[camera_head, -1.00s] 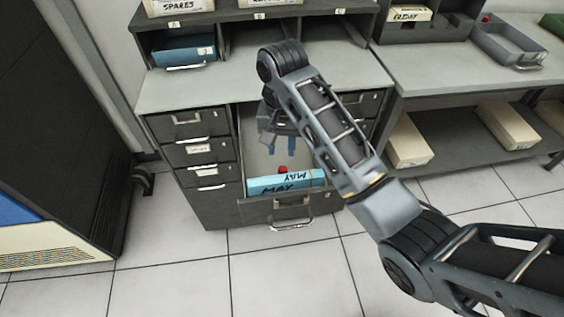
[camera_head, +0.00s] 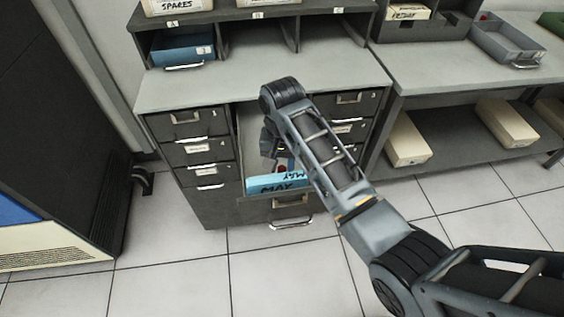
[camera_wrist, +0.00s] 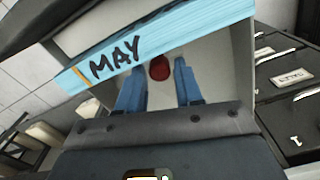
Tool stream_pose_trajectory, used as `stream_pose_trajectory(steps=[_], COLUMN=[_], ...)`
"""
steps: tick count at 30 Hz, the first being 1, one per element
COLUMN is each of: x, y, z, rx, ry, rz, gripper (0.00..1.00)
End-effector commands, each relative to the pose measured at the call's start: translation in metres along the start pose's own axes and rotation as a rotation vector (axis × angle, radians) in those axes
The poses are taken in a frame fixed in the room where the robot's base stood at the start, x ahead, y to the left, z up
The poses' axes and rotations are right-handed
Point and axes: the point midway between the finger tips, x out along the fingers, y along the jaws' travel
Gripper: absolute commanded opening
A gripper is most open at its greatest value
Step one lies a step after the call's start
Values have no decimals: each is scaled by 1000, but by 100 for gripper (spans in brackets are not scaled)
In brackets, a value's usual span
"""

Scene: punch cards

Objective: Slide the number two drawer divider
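A drawer (camera_head: 250,135) in the middle column of the cabinet is pulled open; its number is not readable. A blue card deck (camera_head: 270,184) marked MAY lies across its front end and also shows in the wrist view (camera_wrist: 165,38). A red knob (camera_wrist: 159,68) stands behind the deck; the divider body is hard to make out. My gripper (camera_wrist: 158,72) is open, its blue fingers on either side of the knob with gaps showing. I cannot tell whether they are at its height. In the head view my arm partly hides the gripper (camera_head: 272,150).
Shut drawers (camera_head: 204,150) flank the open one. The grey worktop (camera_head: 200,90) above is clear, with a shelf holding a blue tray (camera_head: 184,50) behind it. A right-hand bench (camera_head: 440,70) carries a grey tray (camera_head: 508,42), with pale boxes (camera_head: 407,140) below.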

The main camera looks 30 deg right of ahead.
Motion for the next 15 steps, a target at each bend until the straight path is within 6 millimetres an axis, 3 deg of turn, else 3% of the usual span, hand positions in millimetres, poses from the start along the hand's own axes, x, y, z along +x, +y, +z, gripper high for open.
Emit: stream_pose_trajectory(steps=[3, 13, 15], x=[0, 0, 0], y=[0, 0, 0], z=[0, 0, 0], rx=[0, 0, 0], ry=[0, 0, 0], rz=[0, 0, 0], gripper=[33, 2, 0])
